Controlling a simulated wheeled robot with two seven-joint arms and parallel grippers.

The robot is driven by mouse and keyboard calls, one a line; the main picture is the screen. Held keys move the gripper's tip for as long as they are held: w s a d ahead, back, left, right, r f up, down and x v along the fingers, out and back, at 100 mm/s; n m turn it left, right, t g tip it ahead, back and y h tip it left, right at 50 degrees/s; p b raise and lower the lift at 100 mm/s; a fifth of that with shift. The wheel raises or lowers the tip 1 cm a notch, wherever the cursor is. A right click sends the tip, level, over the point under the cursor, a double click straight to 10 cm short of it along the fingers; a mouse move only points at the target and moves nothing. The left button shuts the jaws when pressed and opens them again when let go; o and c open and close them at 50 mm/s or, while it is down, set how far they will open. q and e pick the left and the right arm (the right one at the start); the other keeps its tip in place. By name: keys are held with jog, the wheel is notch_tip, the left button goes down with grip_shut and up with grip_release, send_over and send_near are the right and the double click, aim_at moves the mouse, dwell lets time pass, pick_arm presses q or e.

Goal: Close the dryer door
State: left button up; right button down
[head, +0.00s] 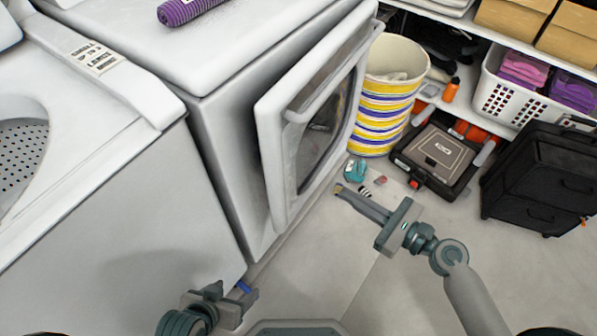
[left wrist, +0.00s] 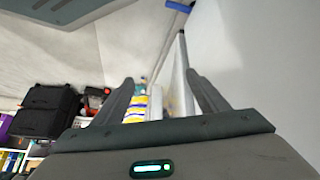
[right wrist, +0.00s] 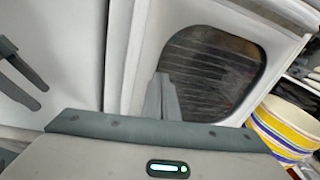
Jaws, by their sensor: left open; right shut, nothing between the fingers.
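The white dryer (head: 225,100) stands at the middle left, and its door (head: 275,155) is partly open, swung out toward the right. The door has a dark oval window (head: 322,125). My right gripper (head: 340,189) is shut and empty, in front of the door's outer face and apart from it in the head view. In the right wrist view the door window (right wrist: 205,70) fills the upper middle, behind the closed fingers (right wrist: 162,98). My left gripper (head: 250,294) is low, near the front of the machines, and its fingers are spread in the left wrist view (left wrist: 160,95).
A striped basket (head: 385,100) stands just beyond the door. A black toolbox (head: 435,155), a black drawer case (head: 540,180) and a white laundry basket (head: 515,95) are at the right. Small items (head: 357,170) lie on the floor near the door. The floor at lower right is clear.

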pick_arm(q)
jog(key=r, duration=0.2)
jog(key=shift+d+r+b, duration=0.2)
jog(key=shift+r+b, duration=0.1)
pick_arm(e)
jog(key=r+y, duration=0.1)
jog(key=r, duration=0.1)
jog(key=s+r+g+y, duration=0.1)
jog(key=r, duration=0.1)
jog(key=shift+g, duration=0.3)
jog(key=shift+a, duration=0.15)
send_near(287, 160)
jog(key=x, duration=0.5)
jog(key=shift+p, duration=0.4)
pick_arm(q)
jog(key=shift+s+a+f, duration=0.15)
jog(key=shift+s+a, duration=0.1)
jog(key=shift+a, duration=0.3)
pick_arm(e)
jog(key=shift+w+a, duration=0.4)
jog(key=shift+a, duration=0.2)
pick_arm(q)
jog(key=shift+s, duration=0.1)
